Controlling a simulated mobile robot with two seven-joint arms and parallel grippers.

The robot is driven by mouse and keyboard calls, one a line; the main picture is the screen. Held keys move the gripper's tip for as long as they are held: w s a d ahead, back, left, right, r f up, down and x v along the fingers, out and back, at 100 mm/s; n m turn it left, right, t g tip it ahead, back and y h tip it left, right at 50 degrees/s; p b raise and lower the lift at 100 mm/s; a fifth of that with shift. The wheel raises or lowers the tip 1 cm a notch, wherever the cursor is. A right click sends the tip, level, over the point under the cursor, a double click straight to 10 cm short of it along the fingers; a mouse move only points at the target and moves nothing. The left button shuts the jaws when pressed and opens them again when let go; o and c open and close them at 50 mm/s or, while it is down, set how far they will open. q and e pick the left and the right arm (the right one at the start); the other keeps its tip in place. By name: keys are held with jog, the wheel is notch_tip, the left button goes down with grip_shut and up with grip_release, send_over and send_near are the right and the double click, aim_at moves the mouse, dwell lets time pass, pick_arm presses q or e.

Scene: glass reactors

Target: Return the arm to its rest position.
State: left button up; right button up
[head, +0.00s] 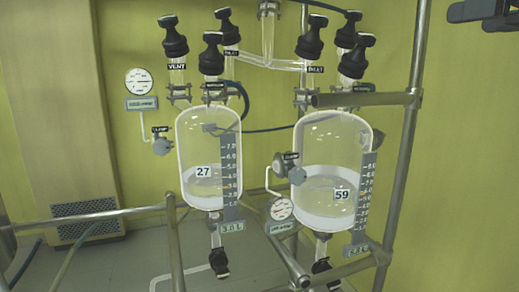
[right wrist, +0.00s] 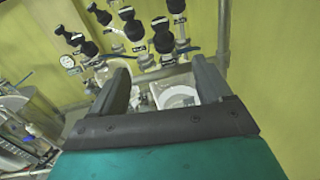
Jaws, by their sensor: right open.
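My right gripper (head: 485,10) shows at the top right corner of the head view, in front of the yellow wall and apart from the glassware. In the right wrist view its two fingers (right wrist: 160,78) stand wide apart with nothing between them that they touch; the reactors show beyond. My left gripper is in neither view. Glass reactor 27 (head: 203,150) and glass reactor 59 (head: 333,150) hang upright in the metal frame, each partly filled with pale content.
A metal post (head: 405,150) rises to the right of reactor 59, and a rail (head: 90,219) crosses at the lower left. Black-capped valves (head: 174,38) stand above the vessels. Gauges (head: 139,82) sit beside them. The space before the right wall (head: 465,170) looks clear.

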jog(key=w+a+f+m+g+y+p, duration=0.1)
jog(key=a+f+m+g+y, duration=0.15)
jog(key=a+f+y, duration=0.8)
jog(key=w+a+f+m+g+y+p, duration=0.1)
jog(key=w+a+f+m+y, duration=0.2)
jog(key=a+f, duration=0.8)
jog(key=s+d+f+m+t+h, duration=0.3)
jog(key=f+m+h, duration=0.4)
jog(key=f+m, duration=0.55)
jog(key=s+d+f+m+t+h, duration=0.1)
jog(key=s+d+f+m+h, duration=0.4)
jog(key=f+m, duration=0.75)
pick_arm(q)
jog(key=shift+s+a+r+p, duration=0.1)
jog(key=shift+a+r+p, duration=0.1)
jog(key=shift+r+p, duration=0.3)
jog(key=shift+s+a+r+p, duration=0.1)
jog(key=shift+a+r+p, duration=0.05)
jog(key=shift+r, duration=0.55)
pick_arm(e)
jog(key=s+a+f+m+g+h, duration=0.1)
jog(key=s+f+m+g+h, duration=0.1)
jog(key=s+f, duration=0.5)
jog(key=s+a+f+m+g+h, duration=0.1)
jog(key=s+f+g, duration=0.4)
jog(key=f, duration=0.8)
jog(key=shift+s+a+f+m+h, duration=0.2)
jog(key=shift+s+a+m+h, duration=0.2)
jog(key=shift+s+m, duration=0.6)
